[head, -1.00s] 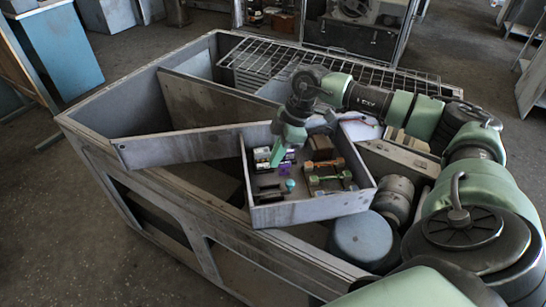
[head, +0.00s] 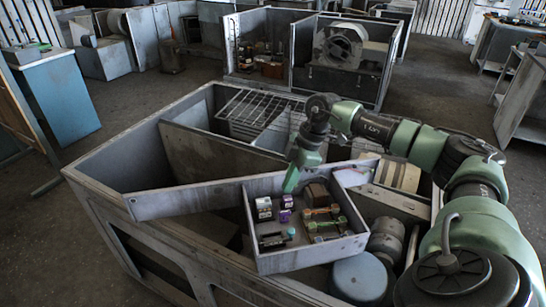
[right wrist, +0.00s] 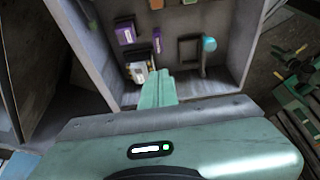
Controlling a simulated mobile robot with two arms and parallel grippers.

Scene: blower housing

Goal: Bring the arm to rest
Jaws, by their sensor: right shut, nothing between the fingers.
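My right gripper (head: 290,184) hangs from the green and black arm in the head view. Its fingers are shut and empty, pointing down above the back left part of a grey open tray (head: 320,255). In the right wrist view the green fingers (right wrist: 157,90) are together, with the tray seen past them. The fingertips look above the small parts, not touching them. My left gripper does not show.
The tray holds a purple box (head: 285,216), a white-labelled box (head: 263,208), a brown block (head: 316,194) and green-orange parts (head: 325,222). A wire grid (head: 245,112) and a blue-topped drum (head: 358,278) are nearby.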

